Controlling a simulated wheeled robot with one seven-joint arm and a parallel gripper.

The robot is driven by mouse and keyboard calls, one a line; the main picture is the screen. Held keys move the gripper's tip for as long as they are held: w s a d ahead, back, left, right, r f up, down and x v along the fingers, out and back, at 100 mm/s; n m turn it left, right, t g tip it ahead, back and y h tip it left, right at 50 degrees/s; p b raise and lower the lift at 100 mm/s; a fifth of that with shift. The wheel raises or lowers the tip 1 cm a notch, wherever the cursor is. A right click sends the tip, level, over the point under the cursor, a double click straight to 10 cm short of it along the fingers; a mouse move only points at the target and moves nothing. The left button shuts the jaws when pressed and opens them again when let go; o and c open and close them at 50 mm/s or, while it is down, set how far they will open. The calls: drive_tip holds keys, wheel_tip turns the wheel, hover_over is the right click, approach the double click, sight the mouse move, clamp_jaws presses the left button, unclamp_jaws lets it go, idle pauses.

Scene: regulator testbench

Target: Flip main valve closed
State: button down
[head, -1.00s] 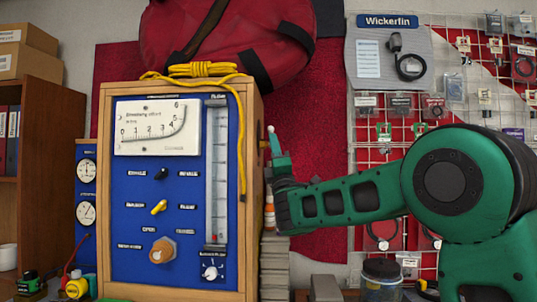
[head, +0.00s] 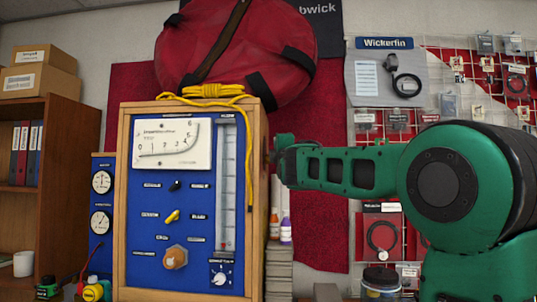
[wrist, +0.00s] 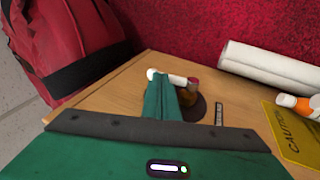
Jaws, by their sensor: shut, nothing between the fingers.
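The wooden cabinet (head: 258,200) with the blue front panel stands left of my arm. In the wrist view, what looks like the main valve has a round dark base (wrist: 196,110), a brass body and a red end (wrist: 193,85). Its white lever (wrist: 176,79) runs left toward the red bag, ending in a white tip (wrist: 152,73). My gripper (wrist: 160,80) is shut and empty, its green fingers overlapping part of the lever. I cannot tell whether they touch it. In the head view my gripper (head: 280,160) is at the cabinet's right side, its tips and the valve hidden.
The red bag (head: 230,50) rests on top of the cabinet with a yellow cord (head: 212,91). Small bottles (head: 285,231) stand on a stack to the right. A yellow caution sign (wrist: 298,130) and a white roll (wrist: 265,68) show in the wrist view.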

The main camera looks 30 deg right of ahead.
drive_tip(key=shift+w+d+r, duration=0.2)
drive_tip(key=shift+w+r, duration=0.1)
drive_tip(key=shift+r, duration=0.1)
drive_tip(key=shift+d+r, duration=0.1)
drive_tip(key=shift+r, duration=0.1)
idle(0.4)
drive_tip(key=shift+s, duration=0.1)
drive_tip(key=s+a, duration=0.5)
drive_tip(key=s, duration=0.7)
drive_tip(key=shift+s, duration=0.35)
drive_tip(key=shift+f, duration=0.1)
